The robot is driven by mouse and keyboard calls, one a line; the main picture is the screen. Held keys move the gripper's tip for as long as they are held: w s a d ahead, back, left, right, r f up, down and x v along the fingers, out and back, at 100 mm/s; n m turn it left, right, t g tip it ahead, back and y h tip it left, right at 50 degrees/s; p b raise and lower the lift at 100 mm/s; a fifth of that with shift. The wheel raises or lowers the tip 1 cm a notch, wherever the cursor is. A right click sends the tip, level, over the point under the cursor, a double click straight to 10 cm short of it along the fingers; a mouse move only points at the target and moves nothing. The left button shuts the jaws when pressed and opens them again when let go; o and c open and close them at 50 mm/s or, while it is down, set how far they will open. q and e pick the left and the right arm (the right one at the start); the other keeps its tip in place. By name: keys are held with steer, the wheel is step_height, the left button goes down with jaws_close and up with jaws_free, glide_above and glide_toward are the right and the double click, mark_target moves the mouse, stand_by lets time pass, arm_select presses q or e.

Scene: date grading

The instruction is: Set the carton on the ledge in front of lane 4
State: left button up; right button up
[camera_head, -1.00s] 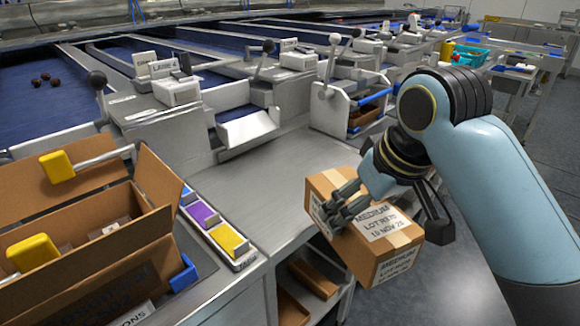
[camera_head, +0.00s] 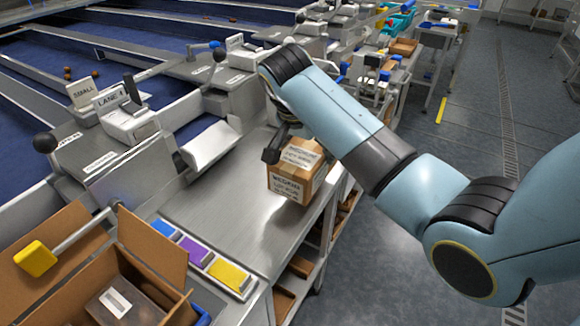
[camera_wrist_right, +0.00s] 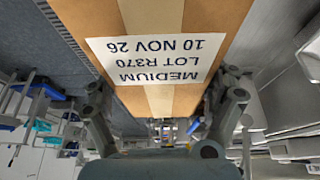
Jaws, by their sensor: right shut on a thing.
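A brown taped carton (camera_head: 288,186) with white MEDIUM labels is held by my right gripper (camera_head: 282,143), which is shut on it. In the right wrist view the carton (camera_wrist_right: 217,22) fills the top, with a finger at each side and the label "MEDIUM LOT R370 10 NOV 26" upside down. The carton is over the right part of the grey metal ledge (camera_head: 218,213); I cannot tell if it touches. The LANE 4 sign (camera_head: 110,98) stands on the machine to the left, behind the ledge. My left gripper is not in view.
An open cardboard box (camera_head: 150,245) stands front left, near a yellow-knobbed lever (camera_head: 36,258). A strip of blue, purple and yellow blocks (camera_head: 203,259) lies at the ledge's near end. A white chute (camera_head: 207,150) borders the ledge. The ledge's middle is bare.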

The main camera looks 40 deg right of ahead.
mark_target(290, 146)
steer(key=w+a+f, duration=0.2)
steer(key=shift+w, duration=0.4)
steer(key=shift+f, duration=0.2)
step_height(290, 146, down, 3)
steer(key=shift+f, duration=0.15)
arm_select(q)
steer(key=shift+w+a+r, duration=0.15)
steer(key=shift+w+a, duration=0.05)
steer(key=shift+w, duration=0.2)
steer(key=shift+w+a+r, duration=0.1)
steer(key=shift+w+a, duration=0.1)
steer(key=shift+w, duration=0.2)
arm_select(e)
steer(key=shift+f, duration=0.15)
steer(key=o, duration=1.5)
steer(key=shift+c, duration=0.2)
steer(key=shift+s, duration=0.1)
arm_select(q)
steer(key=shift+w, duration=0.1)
